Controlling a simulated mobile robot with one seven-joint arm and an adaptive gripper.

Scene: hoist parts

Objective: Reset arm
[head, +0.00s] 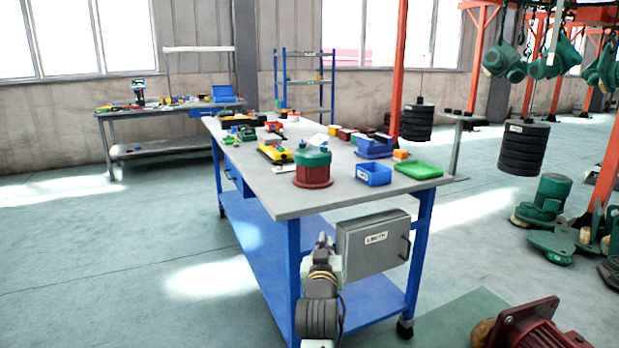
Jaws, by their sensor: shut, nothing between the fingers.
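My arm rises from the bottom centre of the head view, in front of the near end of a workbench. My gripper (323,240) is at its upper end, small in the picture, shut and empty. It appears just left of a grey box (374,246) with a white label, below the bench top's near edge. I cannot tell the distance between them. The blue-legged workbench (262,191) carries a red and green motor part (313,167), a blue bin (373,174), a green tray (418,170) and a yellow tool (275,154).
A second bench (160,111) and a blue shelf rack (305,83) stand at the back. Stacked black weights (524,148), green hoist parts (545,205) and orange posts (398,70) are at right. A red motor (535,328) lies bottom right. The left floor is open.

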